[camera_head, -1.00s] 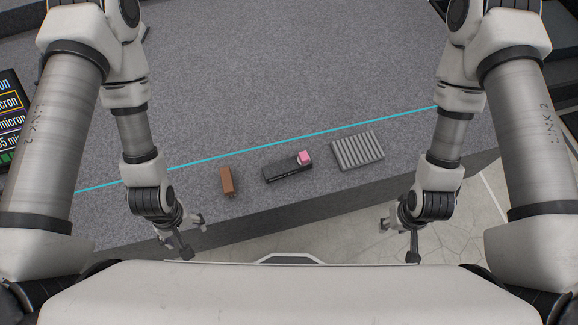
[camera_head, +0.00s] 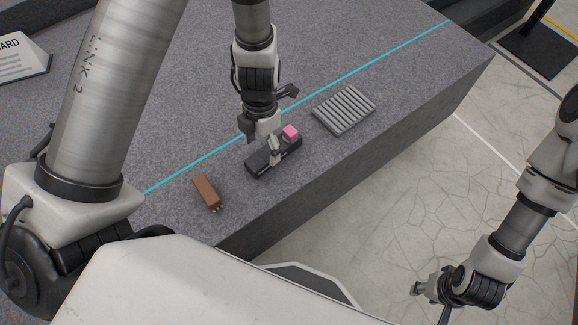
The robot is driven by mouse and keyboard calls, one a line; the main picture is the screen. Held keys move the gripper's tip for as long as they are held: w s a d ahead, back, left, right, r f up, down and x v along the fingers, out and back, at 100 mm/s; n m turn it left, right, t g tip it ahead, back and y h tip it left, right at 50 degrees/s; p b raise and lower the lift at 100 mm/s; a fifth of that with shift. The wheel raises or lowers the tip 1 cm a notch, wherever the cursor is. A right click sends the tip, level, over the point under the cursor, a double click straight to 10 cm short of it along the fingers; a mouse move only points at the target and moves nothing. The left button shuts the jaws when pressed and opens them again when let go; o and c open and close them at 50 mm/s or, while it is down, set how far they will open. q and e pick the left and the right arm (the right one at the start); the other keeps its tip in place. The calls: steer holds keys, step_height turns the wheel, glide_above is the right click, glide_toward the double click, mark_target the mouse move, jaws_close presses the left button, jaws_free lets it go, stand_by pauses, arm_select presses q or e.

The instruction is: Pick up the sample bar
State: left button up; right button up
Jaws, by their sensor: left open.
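A dark bar (camera_head: 262,166) with faint lettering lies on the grey granite bed (camera_head: 170,120). A pink block (camera_head: 291,131) sits at its far right end. A brown bar (camera_head: 205,189) lies to the left, nearer the bed's edge, with small pins at its near end. I cannot tell from the picture which is called the sample bar. My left gripper (camera_head: 262,143) is open, pointing down, its fingers over the dark bar's middle and hiding part of it. Whether they touch it is unclear. My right gripper (camera_head: 430,301) is open and empty over the floor at lower right.
A grey ribbed plate (camera_head: 344,108) lies right of the dark bar. A cyan line (camera_head: 215,152) runs across the bed behind the objects. The bed's near edge drops to the cracked floor (camera_head: 370,210). A sign (camera_head: 20,58) stands at far left.

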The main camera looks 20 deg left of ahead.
arm_select(q)
steer(key=shift+m+t, duration=0.3)
steer(key=shift+t, duration=0.5)
steer(key=w+b, duration=0.1)
steer(key=w+f+b, duration=0.1)
steer(key=w+b, duration=0.2)
steer(key=shift+d+f, duration=0.2)
steer(key=shift+d, duration=0.15)
steer(key=f+b, duration=0.2)
steer(key=f, duration=0.1)
steer(key=f+b, duration=0.2)
steer(key=f, duration=0.2)
steer(key=shift+w+a+f, duration=0.15)
steer(key=shift+w+f, duration=0.05)
steer(key=shift+r, duration=0.15)
steer(key=shift+c, duration=0.7)
jaws_close()
arm_select(e)
step_height(320, 180, down, 10)
steer(key=shift+s+r, duration=0.15)
steer(key=shift+s, duration=0.15)
